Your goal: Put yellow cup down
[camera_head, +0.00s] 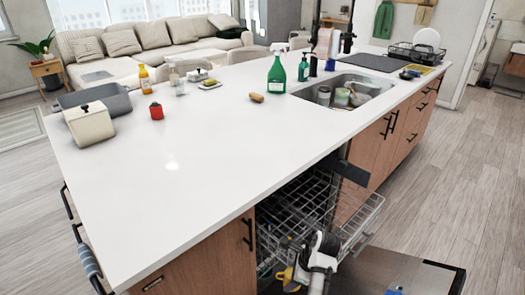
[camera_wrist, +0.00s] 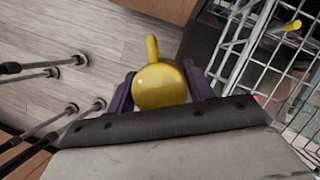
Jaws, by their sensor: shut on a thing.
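The yellow cup (camera_wrist: 160,84) is between the two dark fingers of my gripper (camera_wrist: 160,88) in the wrist view, its handle pointing up in the picture. My gripper is shut on it. In the head view my gripper (camera_head: 292,276) is low at the bottom, in front of the open dishwasher, with a little of the yellow cup (camera_head: 284,274) showing beside it; the arm hides the rest. I cannot tell whether the cup touches anything below.
The dishwasher's wire rack (camera_head: 300,207) is pulled out, and its door (camera_head: 395,272) is down. The rack also shows in the wrist view (camera_wrist: 262,60), with a small yellow thing (camera_wrist: 292,25). The white island top (camera_head: 200,165) is largely clear in front. The sink (camera_head: 345,90) holds several dishes.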

